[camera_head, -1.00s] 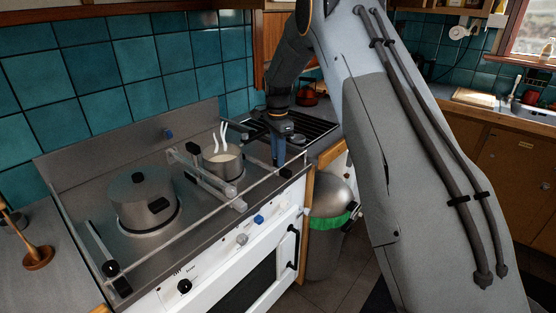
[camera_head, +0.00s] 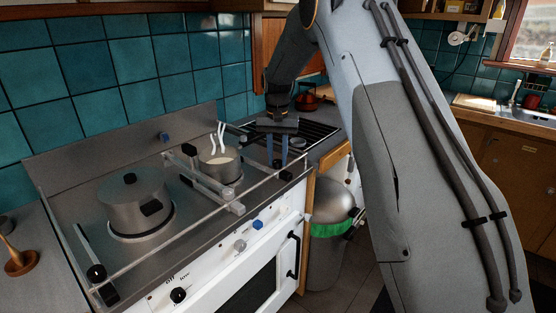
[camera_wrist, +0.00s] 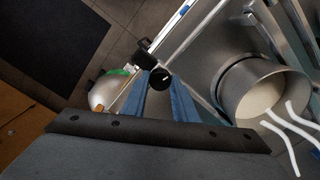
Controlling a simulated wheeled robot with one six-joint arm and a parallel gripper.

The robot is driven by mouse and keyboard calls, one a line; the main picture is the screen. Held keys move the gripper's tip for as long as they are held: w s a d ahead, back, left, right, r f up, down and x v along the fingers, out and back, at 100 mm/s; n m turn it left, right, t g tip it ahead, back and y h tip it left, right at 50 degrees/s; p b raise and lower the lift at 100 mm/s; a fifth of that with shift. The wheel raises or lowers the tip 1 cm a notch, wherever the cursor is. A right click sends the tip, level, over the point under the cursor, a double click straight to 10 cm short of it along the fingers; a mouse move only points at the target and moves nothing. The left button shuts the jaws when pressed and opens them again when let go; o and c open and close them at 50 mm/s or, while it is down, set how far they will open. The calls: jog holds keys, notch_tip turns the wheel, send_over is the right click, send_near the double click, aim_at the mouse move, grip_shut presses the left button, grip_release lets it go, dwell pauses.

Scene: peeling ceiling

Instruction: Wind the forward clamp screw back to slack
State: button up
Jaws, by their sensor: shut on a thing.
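My gripper (camera_head: 277,158) points down at the right front corner of the stove rail. In the wrist view its two blue fingers (camera_wrist: 166,95) are shut on a small black knob (camera_wrist: 159,79), which I take for the forward clamp screw. The fingers partly hide it. In the head view the knob shows small and dark below the fingertips (camera_head: 286,175). Grey clamp bars (camera_head: 212,186) lie beside the small steaming saucepan (camera_head: 220,165). The saucepan also shows in the wrist view (camera_wrist: 262,88), right of the fingers.
A large lidded pot (camera_head: 136,203) stands on the left of the stove. A thin front rail (camera_head: 180,232) runs along the stove edge. A bin with a green band (camera_head: 333,205) stands right of the stove. My arm covers the right middle.

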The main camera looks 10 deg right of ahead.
jog(key=n, duration=0.3)
jog(key=n+b, duration=0.1)
jog(key=n, duration=0.2)
jog(key=shift+w+a+r+n, duration=0.1)
jog(key=shift+w+r+n, duration=0.05)
jog(key=shift+n, duration=0.15)
jog(key=n+b, duration=0.1)
jog(key=n, duration=0.5)
dwell(0.3)
jog(key=o, duration=1.1)
jog(key=shift+a, duration=0.1)
